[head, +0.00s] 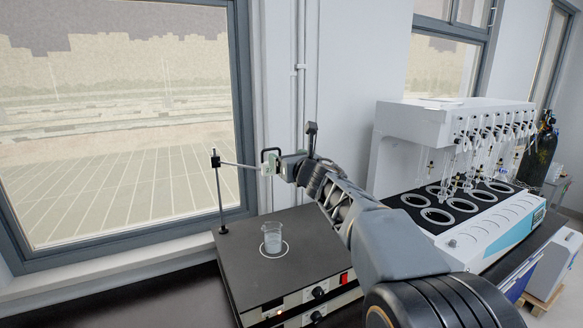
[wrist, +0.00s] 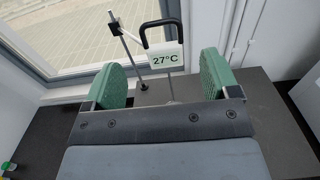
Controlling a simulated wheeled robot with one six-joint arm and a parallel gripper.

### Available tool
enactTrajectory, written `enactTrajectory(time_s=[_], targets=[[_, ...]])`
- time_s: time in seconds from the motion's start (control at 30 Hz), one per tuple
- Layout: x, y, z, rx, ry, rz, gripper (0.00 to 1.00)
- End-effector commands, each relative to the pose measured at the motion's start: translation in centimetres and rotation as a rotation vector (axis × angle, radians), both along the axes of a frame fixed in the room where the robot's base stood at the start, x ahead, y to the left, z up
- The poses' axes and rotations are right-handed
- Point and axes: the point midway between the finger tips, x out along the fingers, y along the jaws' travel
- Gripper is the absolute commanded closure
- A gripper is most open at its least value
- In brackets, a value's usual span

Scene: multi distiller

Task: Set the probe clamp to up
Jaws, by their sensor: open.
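The probe clamp has a black loop handle (head: 270,151) and a white display reading 27°C (wrist: 165,59). A thin bar (head: 238,165) joins it to an upright support rod (head: 219,190) at the stirrer's back left. The clamp sits high above a glass beaker (head: 272,238) on the dark hotplate stirrer (head: 305,232). My gripper (wrist: 162,82) is open, with its two green pads apart. In the wrist view the display and handle appear between and beyond the pads; no contact is visible. A thin stem drops below the display; its lower end is hidden by my gripper.
A large white distiller (head: 455,140) with several round wells and glassware stands to the right of the stirrer. A window (head: 120,120) and wall lie close behind. The stirrer's front has knobs and a red switch (head: 344,278). Dark gas cylinders (head: 541,150) stand far right.

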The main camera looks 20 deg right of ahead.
Motion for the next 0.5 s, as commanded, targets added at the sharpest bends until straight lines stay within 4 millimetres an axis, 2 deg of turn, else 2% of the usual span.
enactTrajectory(time_s=[0.2,0.5], targets=[[-1.7,-0.3,0.0,0.0,-0.001,0.0,0.19],[-1.9,-0.3,0.0,0.0,0.0,0.0,0.19]])
